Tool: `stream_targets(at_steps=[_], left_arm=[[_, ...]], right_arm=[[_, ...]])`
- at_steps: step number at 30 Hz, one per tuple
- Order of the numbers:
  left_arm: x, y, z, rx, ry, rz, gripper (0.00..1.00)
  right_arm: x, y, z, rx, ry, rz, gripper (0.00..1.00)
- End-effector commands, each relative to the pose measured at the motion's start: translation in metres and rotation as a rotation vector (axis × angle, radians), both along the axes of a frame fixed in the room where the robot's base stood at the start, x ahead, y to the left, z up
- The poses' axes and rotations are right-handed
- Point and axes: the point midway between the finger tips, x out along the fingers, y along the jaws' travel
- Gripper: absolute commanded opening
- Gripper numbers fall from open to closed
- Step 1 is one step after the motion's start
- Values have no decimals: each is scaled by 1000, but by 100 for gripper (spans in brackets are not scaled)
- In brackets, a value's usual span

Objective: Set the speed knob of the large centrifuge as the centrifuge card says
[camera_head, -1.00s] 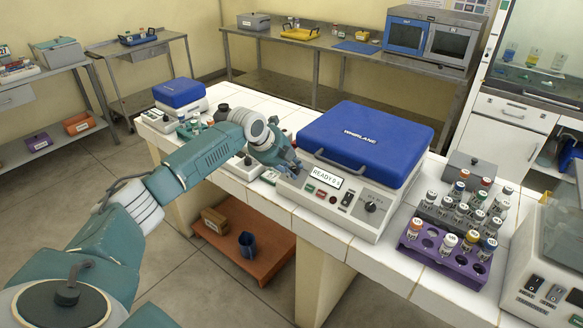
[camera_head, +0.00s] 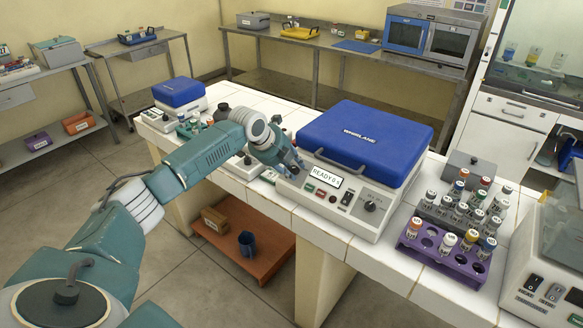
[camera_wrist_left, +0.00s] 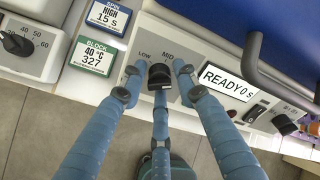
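The large centrifuge (camera_head: 366,145) has a blue lid, shut, and a pale front panel whose display reads "READY 0 s". Its black speed knob (camera_wrist_left: 159,76) sits at the panel's left end, with LOW and MID legible beside it; which mark it points at is unclear. The blue centrifuge card (camera_wrist_left: 108,17) reads "SPIN HIGH 15 s". My left gripper (camera_wrist_left: 158,82) is at the knob, its fingers spread around it, with small gaps visible at the side fingertips. In the head view the gripper (camera_head: 288,163) hides the knob. My right gripper is not in view.
A green block card (camera_wrist_left: 91,56) reads "40 °C 327". Another dial (camera_wrist_left: 17,43) is at the wrist view's left. A second panel knob (camera_head: 371,206) is at the centrifuge's right. A purple tube rack (camera_head: 446,262) stands right of it. A lid handle (camera_wrist_left: 254,50) is near the gripper.

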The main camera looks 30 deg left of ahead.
Motion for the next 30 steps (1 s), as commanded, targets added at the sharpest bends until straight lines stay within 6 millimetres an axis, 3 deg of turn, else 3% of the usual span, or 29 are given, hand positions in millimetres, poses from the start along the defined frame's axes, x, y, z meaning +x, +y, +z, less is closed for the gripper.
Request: stream_targets(at_steps=[7, 21, 30], left_arm=[[-5, 2, 8, 1, -1, 2, 30], [-56, 10, 82, 2, -1, -1, 30], [-68, 10, 98, -1, 1, 0, 30]], right_arm=[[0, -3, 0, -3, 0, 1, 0], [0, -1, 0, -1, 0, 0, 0], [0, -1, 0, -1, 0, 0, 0]])
